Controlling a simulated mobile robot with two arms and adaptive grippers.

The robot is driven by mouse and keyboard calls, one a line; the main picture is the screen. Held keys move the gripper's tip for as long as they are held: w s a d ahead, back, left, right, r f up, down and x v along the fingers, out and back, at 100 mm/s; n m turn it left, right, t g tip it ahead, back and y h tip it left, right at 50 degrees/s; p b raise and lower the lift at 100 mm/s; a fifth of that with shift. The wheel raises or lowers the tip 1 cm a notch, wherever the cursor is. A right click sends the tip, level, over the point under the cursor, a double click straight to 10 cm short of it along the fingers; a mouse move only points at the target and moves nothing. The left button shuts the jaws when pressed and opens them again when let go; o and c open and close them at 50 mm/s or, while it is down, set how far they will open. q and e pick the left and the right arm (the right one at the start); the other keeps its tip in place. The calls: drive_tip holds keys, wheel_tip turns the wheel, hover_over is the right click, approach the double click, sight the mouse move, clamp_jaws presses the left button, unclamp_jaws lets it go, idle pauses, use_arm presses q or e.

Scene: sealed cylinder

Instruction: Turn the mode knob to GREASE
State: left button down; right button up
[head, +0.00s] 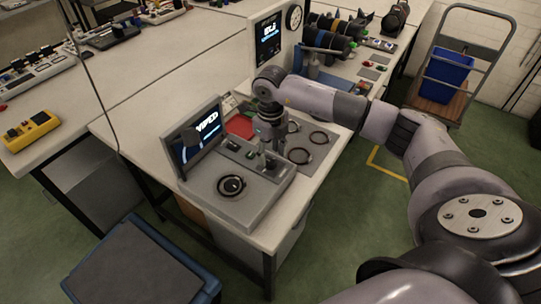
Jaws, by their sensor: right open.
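A grey console (205,192) stands on the near end of the white bench, with a lit screen (207,125) at its back; its lettering seems to read "WIPED". A round black knob-like part (231,185) sits on the console's front left. I cannot read any GREASE label or tell for certain which part is the mode knob. My right gripper (266,158) points down over the console's right part, right of and behind the round black part. It is open, and its fingertips are small and hard to separate from the panel. My left gripper is not in view.
Round dark-rimmed fixtures (299,155) and a red panel (240,126) lie close to my right gripper. A second screen (268,40) stands farther back. A yellow box (31,131) sits on the left bench. A blue bin (447,77) rests on a cart at right.

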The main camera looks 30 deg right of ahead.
sight(271, 164)
wheel_tip(271, 164, down, 2)
drive_tip(key=shift+w+f, duration=0.1)
drive_tip(key=shift+f, duration=0.3)
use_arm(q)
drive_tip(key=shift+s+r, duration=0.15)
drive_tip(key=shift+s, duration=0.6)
use_arm(e)
clamp_jaws()
